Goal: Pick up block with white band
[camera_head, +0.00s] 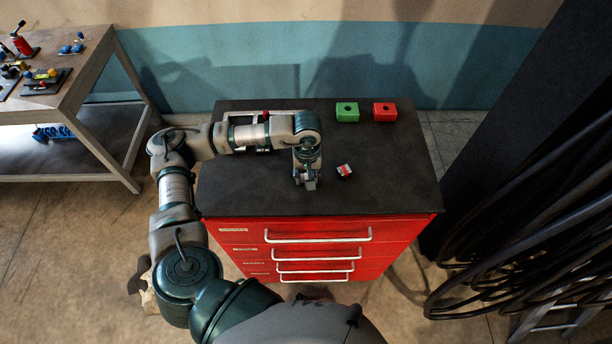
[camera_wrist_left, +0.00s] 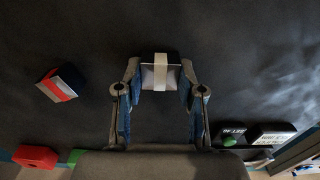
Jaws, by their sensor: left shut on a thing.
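The block with the white band (camera_wrist_left: 160,74) is dark with a pale stripe across it. In the left wrist view it sits between the fingertips of my left gripper (camera_wrist_left: 160,84), which is shut on it. In the head view my left gripper (camera_head: 305,182) points down at the black top of the red cabinet, and the block is mostly hidden by it. I cannot tell whether the block touches the top. A second block, with a red band (camera_head: 344,170), lies just right of the gripper; it also shows at left in the wrist view (camera_wrist_left: 62,83). My right gripper is not in view.
A green block (camera_head: 347,111) and a red block (camera_head: 384,112) stand at the back of the cabinet top (camera_head: 400,170). A pale frame (camera_head: 228,118) is partly behind my left arm. Cables hang at right; a workbench (camera_head: 92,75) stands at left.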

